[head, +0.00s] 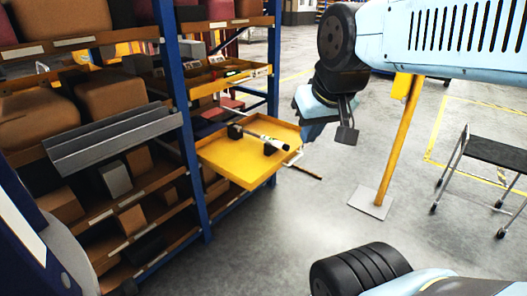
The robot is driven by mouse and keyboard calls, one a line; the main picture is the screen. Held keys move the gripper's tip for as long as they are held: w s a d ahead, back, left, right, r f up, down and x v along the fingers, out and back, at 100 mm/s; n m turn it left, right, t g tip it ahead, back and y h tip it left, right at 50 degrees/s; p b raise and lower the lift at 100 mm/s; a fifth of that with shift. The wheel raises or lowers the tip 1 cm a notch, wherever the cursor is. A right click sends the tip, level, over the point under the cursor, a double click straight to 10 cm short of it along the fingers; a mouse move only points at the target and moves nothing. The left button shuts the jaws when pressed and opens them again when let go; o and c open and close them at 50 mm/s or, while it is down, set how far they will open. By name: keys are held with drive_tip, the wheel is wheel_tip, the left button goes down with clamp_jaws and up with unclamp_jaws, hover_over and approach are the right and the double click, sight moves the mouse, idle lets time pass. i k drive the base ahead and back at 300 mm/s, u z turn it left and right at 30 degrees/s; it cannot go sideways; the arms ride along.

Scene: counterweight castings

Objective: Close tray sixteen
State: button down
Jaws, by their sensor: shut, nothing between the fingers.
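A yellow tray (239,175) sticks out of the blue-posted rack into the aisle. A white and dark rod-like part and small black blocks lie in it. No number can be read on it, so I cannot tell from a label whether it is tray sixteen. A pale handle or bar shows at its outer right edge, partly unclear. My gripper (346,134) is shut and empty, pointing down to the right of the tray's far right corner, apart from it in the picture.
The rack (172,85) holds several brown and grey blocks on its shelves. Another shallow tray (230,78) with small items sits above the yellow one. A yellow post (398,145) and a black-topped trolley (500,152) stand to the right. Grey floor between is mostly clear.

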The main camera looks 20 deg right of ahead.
sight(245, 160)
drive_tip(key=i, duration=1)
drive_tip(key=z, duration=0.05)
